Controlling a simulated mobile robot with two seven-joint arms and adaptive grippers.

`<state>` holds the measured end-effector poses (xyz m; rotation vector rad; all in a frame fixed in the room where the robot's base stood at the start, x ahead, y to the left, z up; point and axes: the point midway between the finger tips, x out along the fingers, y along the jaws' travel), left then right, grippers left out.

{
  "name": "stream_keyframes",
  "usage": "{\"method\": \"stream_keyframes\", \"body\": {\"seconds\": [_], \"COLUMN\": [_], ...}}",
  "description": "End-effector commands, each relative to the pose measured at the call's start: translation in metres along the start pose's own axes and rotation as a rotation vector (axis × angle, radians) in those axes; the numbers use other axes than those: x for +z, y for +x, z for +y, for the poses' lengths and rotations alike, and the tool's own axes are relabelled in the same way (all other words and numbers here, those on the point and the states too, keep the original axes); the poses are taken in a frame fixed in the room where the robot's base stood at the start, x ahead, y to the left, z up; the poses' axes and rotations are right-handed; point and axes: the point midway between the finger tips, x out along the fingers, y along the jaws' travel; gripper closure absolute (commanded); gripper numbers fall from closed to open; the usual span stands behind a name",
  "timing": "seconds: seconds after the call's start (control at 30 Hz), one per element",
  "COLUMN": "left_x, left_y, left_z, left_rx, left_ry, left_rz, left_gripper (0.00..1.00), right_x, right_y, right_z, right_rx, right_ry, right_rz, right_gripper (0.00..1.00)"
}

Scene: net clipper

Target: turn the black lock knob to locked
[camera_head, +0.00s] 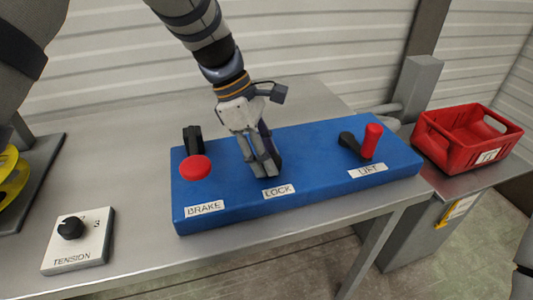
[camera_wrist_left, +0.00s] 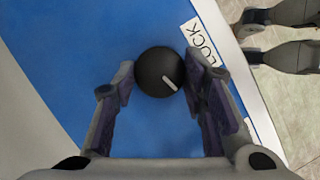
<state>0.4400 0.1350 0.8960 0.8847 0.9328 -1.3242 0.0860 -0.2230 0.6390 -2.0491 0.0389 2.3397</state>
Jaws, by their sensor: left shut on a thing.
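The black lock knob (camera_wrist_left: 152,68) is round with a white pointer line, on the blue panel (camera_head: 320,150) beside the LOCK label (camera_head: 278,191). In the left wrist view its line slants to the lower right. My left gripper (camera_wrist_left: 158,76) is shut on the knob, one finger on each side. In the head view the left gripper (camera_head: 264,168) points down at the panel behind the LOCK label and hides the knob. My right gripper (camera_wrist_left: 248,38) shows in the left wrist view's upper right corner, its fingers apart and empty, away from the panel.
A red brake button (camera_head: 195,167) and black part (camera_head: 192,139) stand left of my gripper. A red lift handle (camera_head: 371,141) and black lever (camera_head: 349,143) are right. A tension dial box (camera_head: 78,240) and red crate (camera_head: 466,140) flank the panel.

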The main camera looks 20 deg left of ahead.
Motion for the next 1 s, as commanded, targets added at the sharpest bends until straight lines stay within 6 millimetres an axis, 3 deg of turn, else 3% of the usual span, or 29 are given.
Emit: {"method": "stream_keyframes", "body": {"seconds": [1.0], "left_x": [0.002], "left_y": [0.005], "left_z": [0.007], "left_rx": [-0.374], "left_ry": [0.892], "left_rz": [-0.001], "left_gripper": [0.89], "right_x": [0.025], "right_y": [0.031], "right_z": [0.001], "right_rx": [0.004], "right_ry": [0.001], "right_rz": [-0.107], "right_gripper": [0.33]}}
